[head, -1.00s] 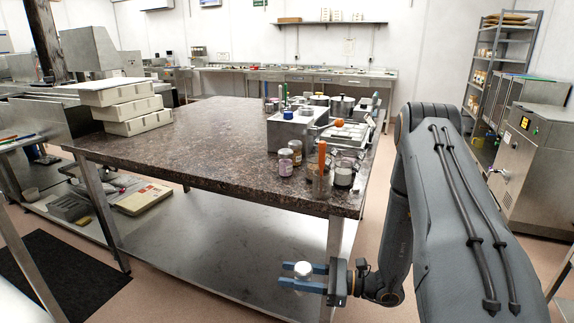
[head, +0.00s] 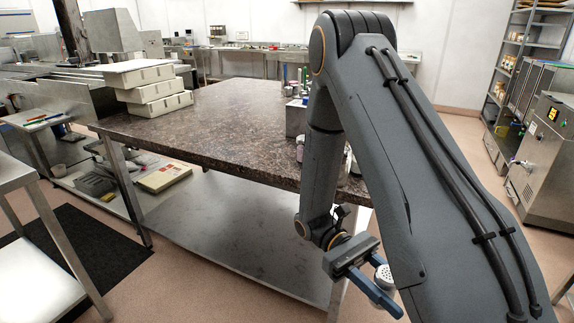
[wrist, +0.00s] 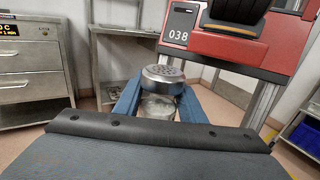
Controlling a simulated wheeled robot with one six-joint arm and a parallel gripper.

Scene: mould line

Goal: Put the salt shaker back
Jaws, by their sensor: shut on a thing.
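The salt shaker (head: 384,278) has a round, perforated metal top and is held between the blue fingers of my gripper (head: 372,290). In the head view my arm hides part of it. In the wrist view the shaker (wrist: 162,84) sits upright between the two blue fingers (wrist: 160,103), its metal cap above a clear glass body. My gripper is shut on it, below the height of the dark stone table top (head: 200,125) and in front of the table. My arm hides much of the table's right end, where several small items stand.
Stacked pale boxes (head: 148,88) stand on the table's left end. A steel side table (head: 20,170) is at the left. The wrist view shows a red and grey machine marked 038 (wrist: 225,40) close behind the shaker and steel drawers (wrist: 30,80) at left.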

